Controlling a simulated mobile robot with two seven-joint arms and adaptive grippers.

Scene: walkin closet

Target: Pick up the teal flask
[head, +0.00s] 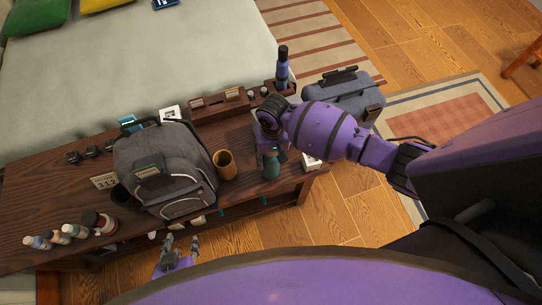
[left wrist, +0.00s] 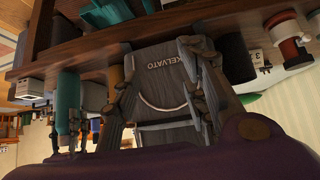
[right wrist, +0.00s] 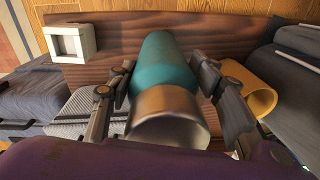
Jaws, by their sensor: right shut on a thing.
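The teal flask (head: 271,166) shows at the right end of the dark wooden bench, partly covered by my right arm. In the right wrist view the flask (right wrist: 165,62) has a teal body and a bare metal end (right wrist: 168,112) towards me. My right gripper (right wrist: 160,85) has a finger on each side of it and is shut on it. I cannot tell whether the flask touches the bench. My left gripper (head: 180,246) is low in front of the bench. In the left wrist view the left gripper (left wrist: 160,85) is open and empty, its fingers apart.
On the bench (head: 45,205) stand a grey backpack (head: 165,165), a tan mug (head: 224,164) and several small bottles (head: 62,234). A grey case (head: 345,95) lies beyond my right arm. A bed (head: 160,60) is behind; wooden floor (head: 330,220) lies to the right.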

